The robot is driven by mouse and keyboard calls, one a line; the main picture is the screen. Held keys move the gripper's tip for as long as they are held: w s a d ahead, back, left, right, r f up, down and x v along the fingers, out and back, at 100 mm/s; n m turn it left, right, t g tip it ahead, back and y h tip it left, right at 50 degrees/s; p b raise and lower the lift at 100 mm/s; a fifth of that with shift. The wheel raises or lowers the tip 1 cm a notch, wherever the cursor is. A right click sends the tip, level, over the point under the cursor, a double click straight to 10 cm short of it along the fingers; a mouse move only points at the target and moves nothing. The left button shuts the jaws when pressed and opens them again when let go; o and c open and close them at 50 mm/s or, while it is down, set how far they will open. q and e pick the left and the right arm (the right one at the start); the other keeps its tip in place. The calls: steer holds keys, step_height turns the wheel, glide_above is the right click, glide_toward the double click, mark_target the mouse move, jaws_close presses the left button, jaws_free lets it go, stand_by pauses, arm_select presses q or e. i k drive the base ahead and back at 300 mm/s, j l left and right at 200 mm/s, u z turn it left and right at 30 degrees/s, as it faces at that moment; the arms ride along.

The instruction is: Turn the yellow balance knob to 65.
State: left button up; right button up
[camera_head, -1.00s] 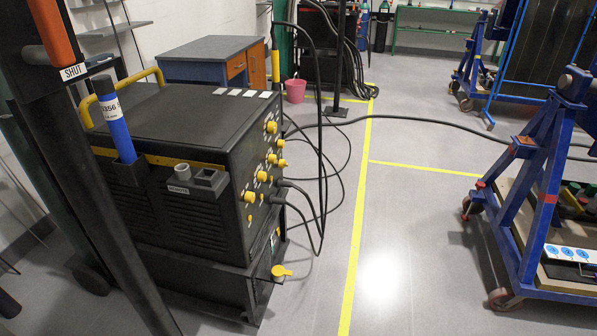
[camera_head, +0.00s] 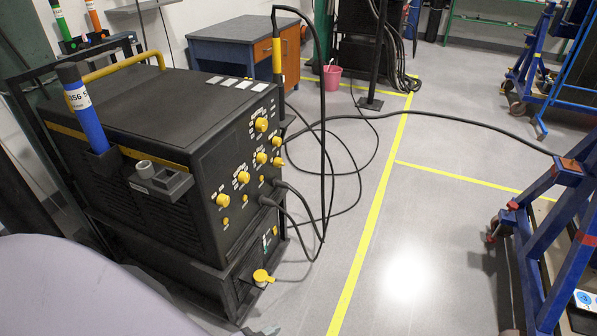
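A black welding machine (camera_head: 130,98) stands at the left, with its control panel facing right. Several yellow knobs are on that panel: one at the top (camera_head: 262,125), one in the middle (camera_head: 243,178), one at the lower left (camera_head: 223,200), and smaller ones at the right. Their labels and scales are too small to read, so I cannot tell which is the balance knob or where it points. Neither of my grippers is in view. A pale rounded surface, probably part of my own body, fills the lower left corner.
Black cables (camera_head: 322,130) loop from the panel's lower sockets across the floor. A yellow valve handle (camera_head: 263,276) sticks out below. A blue rod (camera_head: 86,118) stands in a holder on the near side.

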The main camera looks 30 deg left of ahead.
mark_target(244, 177)
steer(key=i+l+z, duration=0.1)
steer(key=i, duration=0.4)
steer(key=i+l+z, duration=0.15)
steer(key=i, duration=0.35)
steer(key=i+u, duration=0.5)
steer(key=u, duration=0.2)
steer(key=i+l+u, duration=0.15)
steer(key=u, duration=0.15)
steer(key=i+u, duration=0.3)
steer(key=u, duration=0.2)
steer(key=i+l+u, duration=0.2)
steer(key=u, duration=0.3)
steer(key=i+l+u, duration=0.25)
steer(key=u, duration=0.25)
steer(key=i+l+u, duration=0.15)
steer(key=l+u, duration=0.3)
steer(key=i+l+u, duration=0.25)
steer(key=l+u, duration=0.25)
steer(key=i+l+u, duration=0.1)
steer(key=l+u, duration=0.15)
steer(key=l, duration=0.25)
